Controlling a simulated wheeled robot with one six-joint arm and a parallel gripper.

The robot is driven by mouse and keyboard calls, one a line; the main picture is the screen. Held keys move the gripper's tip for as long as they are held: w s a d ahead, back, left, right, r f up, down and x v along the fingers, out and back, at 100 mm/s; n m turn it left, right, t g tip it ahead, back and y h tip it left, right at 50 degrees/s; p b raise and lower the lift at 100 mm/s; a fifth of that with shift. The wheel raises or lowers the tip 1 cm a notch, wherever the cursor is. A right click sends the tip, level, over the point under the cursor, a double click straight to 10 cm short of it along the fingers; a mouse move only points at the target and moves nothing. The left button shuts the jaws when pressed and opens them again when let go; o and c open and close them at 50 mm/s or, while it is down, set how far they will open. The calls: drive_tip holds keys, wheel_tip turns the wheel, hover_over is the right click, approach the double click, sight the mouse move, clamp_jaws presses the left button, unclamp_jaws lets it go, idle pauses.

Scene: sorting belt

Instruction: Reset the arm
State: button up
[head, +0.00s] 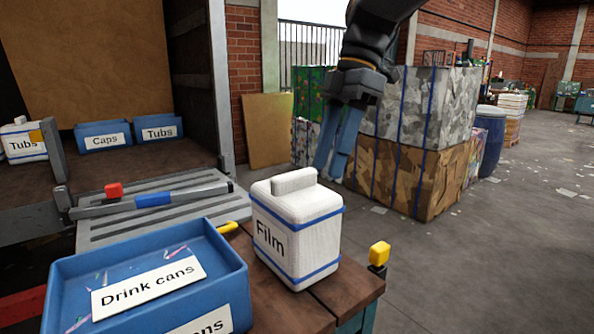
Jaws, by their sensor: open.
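My gripper (337,158) hangs in the air at the upper middle of the head view, its two blue fingers pointing down and apart. Nothing shows between the fingers. In the picture it sits above and to the right of a white container (297,220) labelled Film, with blue bands. The container stands upright on the wooden table, and the gripper does not appear to touch it. My dark arm reaches in from the top edge; its upper part is out of view.
A blue tray (225,262) labelled Drink cans stands at the front left. A yellow-topped post (379,254) stands at the table's right corner. Strapped bales (425,180) stand behind; open floor lies right.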

drive_tip(key=s+d+f+m+t+h, duration=0.1)
drive_tip(key=s+d+f+m, duration=0.2)
drive_tip(key=f+m, duration=0.4)
drive_tip(key=s+d+f+m+t+h, duration=0.1)
drive_tip(key=s+d+f+m, duration=0.3)
drive_tip(key=f, duration=0.9)
drive_tip(key=s+d+f+m+t+h, duration=0.1)
drive_tip(key=s+d+f+m, duration=0.3)
drive_tip(key=f+m, duration=0.6)
drive_tip(key=d, duration=0.2)
drive_tip(key=shift+d+m, duration=0.3)
